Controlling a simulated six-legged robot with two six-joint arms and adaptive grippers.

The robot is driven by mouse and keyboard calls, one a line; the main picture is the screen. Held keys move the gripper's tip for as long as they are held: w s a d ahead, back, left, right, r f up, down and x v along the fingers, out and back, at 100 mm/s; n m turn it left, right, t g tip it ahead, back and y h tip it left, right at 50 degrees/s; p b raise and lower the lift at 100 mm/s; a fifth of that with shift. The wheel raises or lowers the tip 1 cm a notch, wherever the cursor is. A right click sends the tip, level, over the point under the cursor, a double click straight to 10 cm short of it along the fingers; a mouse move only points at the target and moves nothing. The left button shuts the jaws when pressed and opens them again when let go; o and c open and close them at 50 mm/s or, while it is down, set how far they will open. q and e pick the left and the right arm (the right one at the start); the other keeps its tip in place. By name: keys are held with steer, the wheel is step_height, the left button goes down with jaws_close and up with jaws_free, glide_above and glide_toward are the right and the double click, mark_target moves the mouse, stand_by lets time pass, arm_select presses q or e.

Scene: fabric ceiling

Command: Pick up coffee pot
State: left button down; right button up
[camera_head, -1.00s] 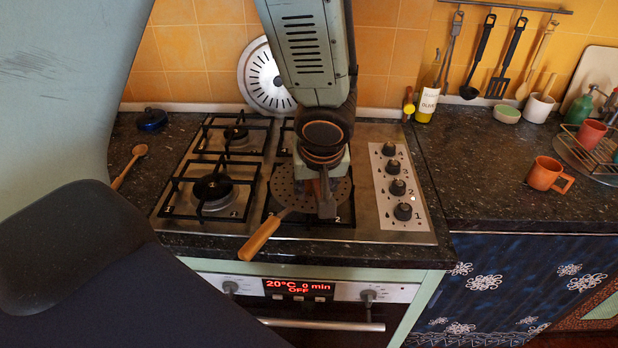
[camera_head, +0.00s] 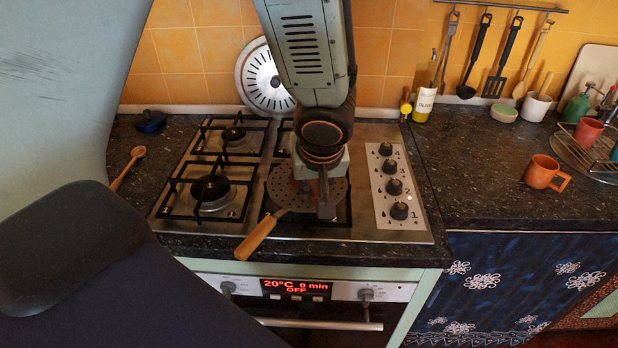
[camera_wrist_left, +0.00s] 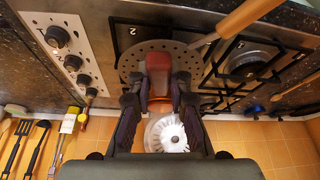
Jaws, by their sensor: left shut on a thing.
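My left gripper (camera_head: 325,195) comes down over the front right burner of the stove. In the left wrist view its fingers (camera_wrist_left: 160,92) are closed around a reddish-brown upright piece (camera_wrist_left: 158,68), which looks like the coffee pot's handle. The rest of the pot is hidden behind the gripper and wrist, so I cannot tell whether it touches what is below. A round perforated plate with a wooden handle (camera_head: 262,234) lies on the burner beneath. My right gripper is not in view.
The stove knobs (camera_head: 400,210) are right of the gripper. An oil bottle (camera_head: 424,103) and an orange mug (camera_head: 543,172) stand on the right counter. A slotted metal disc (camera_head: 263,80) leans on the tiles behind. A wooden spoon (camera_head: 127,168) lies at left.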

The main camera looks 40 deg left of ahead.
arm_select(q)
steer(key=shift+a, duration=0.15)
steer(key=shift+r, duration=0.35)
step_height(320, 180, up, 9)
steer(key=p, duration=0.5)
steer(key=shift+f, duration=0.15)
steer(key=shift+r, duration=0.25)
steer(key=shift+w+r, duration=0.1)
steer(key=shift+w, duration=0.05)
